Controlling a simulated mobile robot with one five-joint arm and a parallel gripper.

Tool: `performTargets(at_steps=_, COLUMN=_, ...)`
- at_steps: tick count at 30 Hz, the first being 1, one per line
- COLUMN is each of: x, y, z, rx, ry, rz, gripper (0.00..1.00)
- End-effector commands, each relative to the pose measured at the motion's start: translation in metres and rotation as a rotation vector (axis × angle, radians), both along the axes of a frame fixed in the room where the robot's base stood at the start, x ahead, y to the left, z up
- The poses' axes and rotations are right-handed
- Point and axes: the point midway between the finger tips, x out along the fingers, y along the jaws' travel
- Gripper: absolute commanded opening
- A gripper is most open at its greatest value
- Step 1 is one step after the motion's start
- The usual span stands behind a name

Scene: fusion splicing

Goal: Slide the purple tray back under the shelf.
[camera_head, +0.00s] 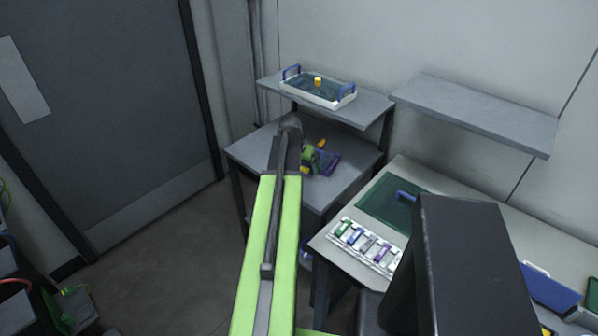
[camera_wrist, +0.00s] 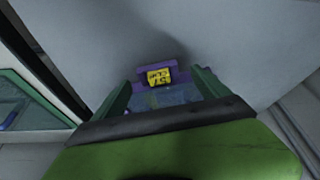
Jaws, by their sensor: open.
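The purple tray (camera_head: 329,165) sits on the grey table below a raised shelf (camera_head: 371,104). My arm and gripper hide part of it in the head view. In the wrist view the purple tray (camera_wrist: 144,72) shows straight ahead, with a yellow patch with dark marks (camera_wrist: 158,77) on its near side. My gripper (camera_head: 308,158) is at the tray's left part in the head view. Its green fingers (camera_wrist: 162,84) are open in the wrist view, one on each side of the tray's middle. I cannot tell whether they touch it.
A white tray with blue handles (camera_head: 318,93) stands on the shelf. A small yellow thing (camera_head: 321,143) shows by the purple tray. To the right, a bench (camera_head: 336,246) holds a green mat (camera_head: 379,203) and a rack of coloured pieces (camera_head: 365,245). The table's left part (camera_head: 250,150) is clear.

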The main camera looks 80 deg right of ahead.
Motion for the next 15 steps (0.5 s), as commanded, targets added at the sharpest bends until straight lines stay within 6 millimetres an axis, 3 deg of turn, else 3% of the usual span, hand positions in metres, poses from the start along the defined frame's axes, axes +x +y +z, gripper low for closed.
performTargets(at_steps=1, x=-0.0009, y=-0.0041, z=-0.0145, rx=0.0, ry=0.0, rz=-0.001, gripper=0.85)
performTargets(at_steps=3, x=-0.0018, y=-0.0064, z=-0.0188, rx=0.0, ry=0.0, rz=-0.001, gripper=0.85)
performTargets(at_steps=12, x=-0.0027, y=-0.0075, z=-0.0176, rx=0.0, ry=0.0, rz=-0.001, gripper=0.85)
performTargets(at_steps=15, x=-0.0028, y=-0.0074, z=-0.0175, rx=0.0, ry=0.0, rz=-0.001, gripper=0.75)
